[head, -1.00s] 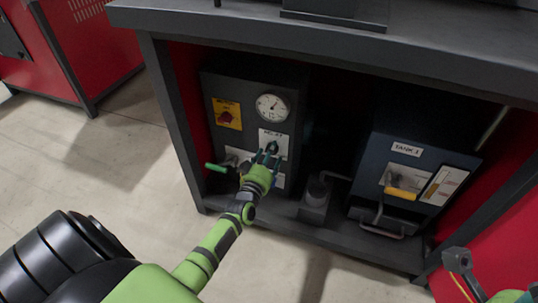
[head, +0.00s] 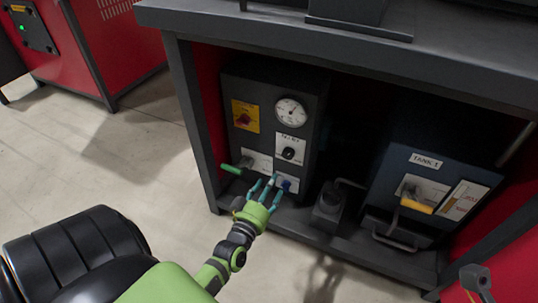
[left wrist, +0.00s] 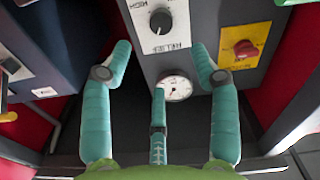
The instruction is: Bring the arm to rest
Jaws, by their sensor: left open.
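My left gripper (head: 269,184) is open and empty, its teal fingers spread. In the head view it is in front of the lower part of the dark control box (head: 262,90), below the black knob. The left wrist view shows the gripper (left wrist: 160,55) with the box's face beyond its fingers. The black knob (head: 289,153) sits on a white label plate; the knob (left wrist: 161,20) also shows in the wrist view, ahead of the fingertips. The fingers look apart from the knob. My right gripper cannot be made out.
The box also has a round gauge (head: 291,111), a red knob on a yellow plate (head: 244,117) and a green-handled lever (head: 232,169). A blue-grey tank unit (head: 417,190) with a yellow handle stands right. The bench frame (head: 190,110) encloses them. Floor at left is clear.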

